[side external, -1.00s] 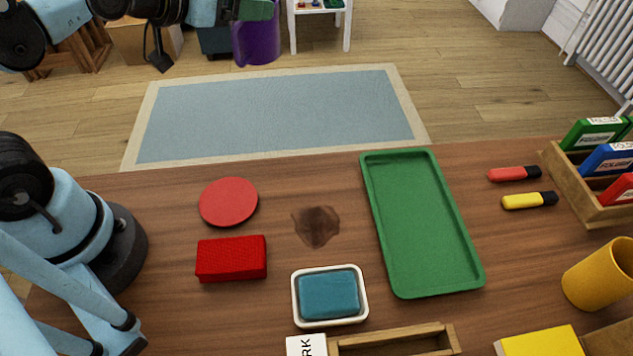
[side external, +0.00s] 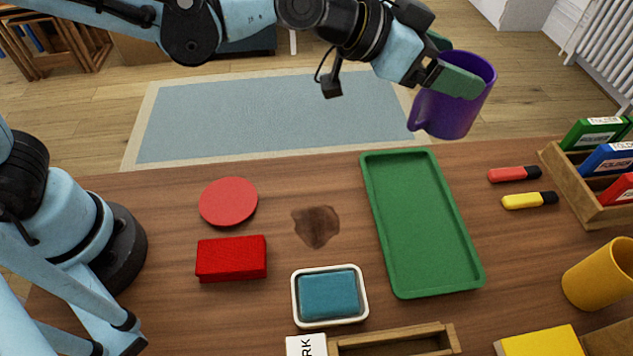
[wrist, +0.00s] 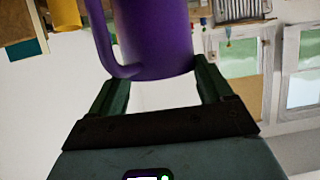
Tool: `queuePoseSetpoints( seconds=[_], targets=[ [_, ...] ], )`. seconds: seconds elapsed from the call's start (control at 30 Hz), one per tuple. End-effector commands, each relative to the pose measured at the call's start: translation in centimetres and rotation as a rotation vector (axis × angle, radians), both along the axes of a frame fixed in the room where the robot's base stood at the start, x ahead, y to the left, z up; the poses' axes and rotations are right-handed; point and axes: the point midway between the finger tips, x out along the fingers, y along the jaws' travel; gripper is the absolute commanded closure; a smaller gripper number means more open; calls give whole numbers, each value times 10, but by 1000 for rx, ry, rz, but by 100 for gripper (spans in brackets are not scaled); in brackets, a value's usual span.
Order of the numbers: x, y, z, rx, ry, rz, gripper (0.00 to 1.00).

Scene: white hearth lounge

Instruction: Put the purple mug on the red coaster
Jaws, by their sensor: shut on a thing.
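The purple mug (side external: 458,100) is held in the air by my gripper (side external: 462,78), beyond the far edge of the table at the upper right of the side view. The mug is slightly tilted, with its handle towards the lower left. In the wrist view the mug (wrist: 155,40) sits between the two green fingers of my gripper (wrist: 158,85), which are shut on it. The red coaster (side external: 228,202), a flat disc, lies bare on the table at the left, well away from the mug.
A red block (side external: 231,259) lies just in front of the coaster. A dark stain (side external: 317,227), a soap dish (side external: 297,312) and a green tray (side external: 382,222) lie to its right.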

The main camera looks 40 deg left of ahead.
Motion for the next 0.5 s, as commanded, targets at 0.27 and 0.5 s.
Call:
queuePoseSetpoints(
  seconds=[0.27,0.5],
  targets=[
    [-37,-120,-32,-10,-6,-258,82],
    [-73,-182,-56,-17,-14,-402,82]
  ],
)
